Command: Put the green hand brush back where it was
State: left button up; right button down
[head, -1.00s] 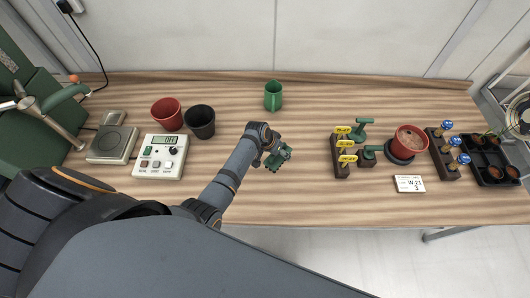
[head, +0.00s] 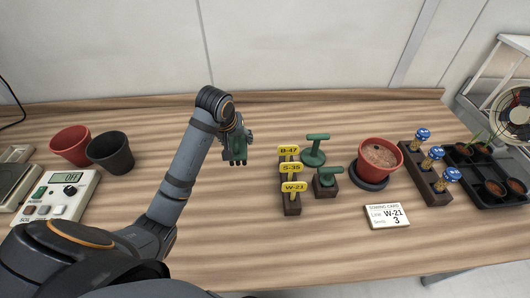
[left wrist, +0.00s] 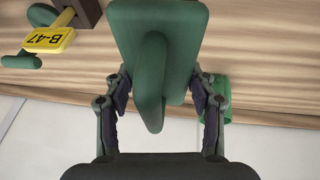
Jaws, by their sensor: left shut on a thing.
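My left gripper (head: 236,132) is shut on the green hand brush (head: 240,148) and holds it over the table, left of the name-tag holder. In the left wrist view the brush (left wrist: 150,80) shows its flat green back and arched handle between the two fingers. The gripper and arm partly cover the brush in the head view. My right gripper is not in view.
Red (head: 70,145) and black (head: 110,152) pots and a scale (head: 58,193) stand left. Bare wood lies before the brush.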

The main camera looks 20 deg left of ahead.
pick_arm(q)
jog(key=shift+r, duration=0.1)
jog(key=shift+w+a, duration=0.1)
jog(key=shift+w, duration=0.1)
jog(key=w+a+f, duration=0.1)
jog(key=w+f, duration=0.2)
jog(key=w, duration=0.1)
jog(key=w+a+f, duration=0.1)
jog(key=w+f, duration=0.2)
jog(key=w, duration=0.1)
jog(key=w+f, duration=0.3)
jog(key=w, duration=0.1)
jog(key=shift+w+a+f, duration=0.25)
jog(key=shift+w+a, duration=0.15)
notch_tip(320, 180, down, 3)
jog(key=shift+w+f+p, duration=0.15)
jog(key=shift+p, duration=0.2)
jog(key=shift+f, duration=0.1)
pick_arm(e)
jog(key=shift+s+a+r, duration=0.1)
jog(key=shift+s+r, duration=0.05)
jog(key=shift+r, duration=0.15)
pick_arm(q)
jog(key=shift+f, duration=0.1)
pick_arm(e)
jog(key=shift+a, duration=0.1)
pick_arm(q)
jog(key=o, duration=1.1)
